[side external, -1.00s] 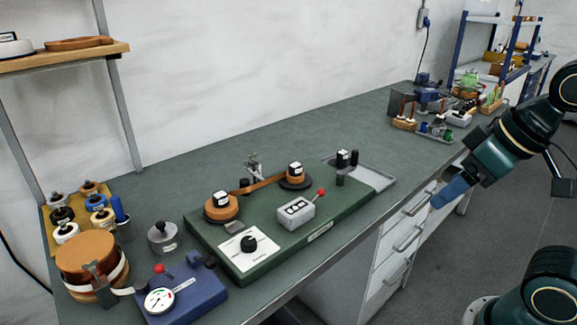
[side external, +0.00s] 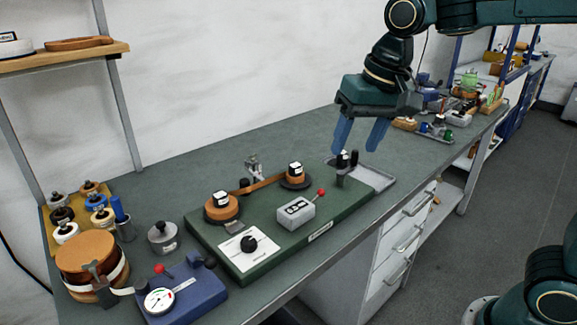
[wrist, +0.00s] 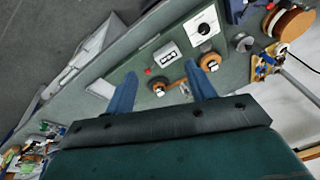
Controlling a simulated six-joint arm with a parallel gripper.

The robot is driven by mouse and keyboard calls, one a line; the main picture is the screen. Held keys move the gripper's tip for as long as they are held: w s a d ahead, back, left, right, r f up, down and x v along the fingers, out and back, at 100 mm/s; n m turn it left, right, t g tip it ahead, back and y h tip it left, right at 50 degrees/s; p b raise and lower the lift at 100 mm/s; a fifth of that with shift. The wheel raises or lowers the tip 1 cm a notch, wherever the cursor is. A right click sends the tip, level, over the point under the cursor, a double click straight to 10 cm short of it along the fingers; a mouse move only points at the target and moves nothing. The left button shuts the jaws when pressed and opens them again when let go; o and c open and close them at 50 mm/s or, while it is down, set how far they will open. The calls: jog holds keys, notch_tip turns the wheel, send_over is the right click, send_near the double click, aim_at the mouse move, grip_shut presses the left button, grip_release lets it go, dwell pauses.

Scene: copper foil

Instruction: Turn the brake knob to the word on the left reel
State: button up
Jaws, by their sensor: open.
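The black brake knob (side external: 249,244) sits on a white dial card (side external: 238,251) at the front left of the green board (side external: 262,262). The left reel (side external: 222,209) is copper-coloured with a white label on top; its word is too small to read. A copper strip runs from it to the right reel (side external: 295,176). My gripper (side external: 358,152) is open and empty, fingers pointing down, above the board's far right end. In the wrist view the knob (wrist: 204,29) is at the top, beyond my blue fingers (wrist: 163,88), well apart from them.
A grey box with a red-tipped lever (side external: 297,212) stands on the board right of the knob. A blue gauge unit (side external: 185,291) and copper roll (side external: 90,258) are at the left. A grey tray (side external: 376,176) lies at the board's right end.

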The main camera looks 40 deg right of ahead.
jog(key=w+a+f+m+g, duration=0.2)
jog(key=w+a+f, duration=0.3)
jog(key=w, duration=0.5)
jog(key=m+g, duration=0.1)
jog(key=m, duration=0.2)
send_over(248, 240)
notch_tip(248, 240, down, 6)
jog(key=shift+f, duration=0.15)
notch_tip(248, 240, down, 14)
jog(key=shift+r, duration=0.1)
jog(key=shift+c, duration=0.4)
jog(key=c, duration=0.9)
